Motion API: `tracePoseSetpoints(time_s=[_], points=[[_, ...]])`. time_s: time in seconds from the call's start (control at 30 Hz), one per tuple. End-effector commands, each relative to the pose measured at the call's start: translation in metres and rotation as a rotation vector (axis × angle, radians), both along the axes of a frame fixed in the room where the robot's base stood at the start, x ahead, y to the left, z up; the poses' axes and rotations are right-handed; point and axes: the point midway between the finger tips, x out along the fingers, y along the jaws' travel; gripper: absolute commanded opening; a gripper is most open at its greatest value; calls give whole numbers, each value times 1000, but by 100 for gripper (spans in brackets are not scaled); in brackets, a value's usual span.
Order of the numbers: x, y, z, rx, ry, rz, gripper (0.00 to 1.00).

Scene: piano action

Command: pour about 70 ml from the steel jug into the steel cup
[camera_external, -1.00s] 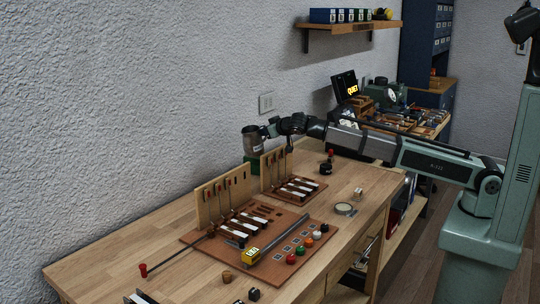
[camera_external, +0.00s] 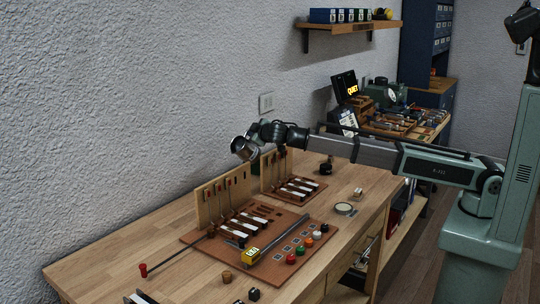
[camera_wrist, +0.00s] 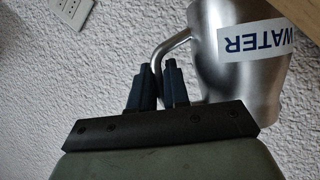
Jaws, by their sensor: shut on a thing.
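The steel jug (camera_external: 243,149) is held in the air above the far-left part of the workbench, behind the wooden boards. It is strongly tilted in the external view. In the wrist view the steel jug (camera_wrist: 248,85) is a shiny body with a white "WATER" label, and its handle (camera_wrist: 165,50) runs between the fingers. My gripper (camera_wrist: 158,72) is shut on that handle. The gripper also shows in the external view (camera_external: 259,134), just right of the jug. I cannot make out the steel cup in either view, nor any liquid.
Two wooden key-action models stand on the workbench (camera_external: 120,265), the nearer on a brown board (camera_external: 265,262) with coloured knobs. A round metal dish (camera_external: 345,209) and small dark blocks lie nearby. A textured wall is close behind the jug.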

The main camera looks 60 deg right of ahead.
Motion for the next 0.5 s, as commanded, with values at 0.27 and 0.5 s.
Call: tracePoseSetpoints(time_s=[0.27,0.5], points=[[1,8,1,-114,19,1,0],[2,12,1,-166,29,0,0]])
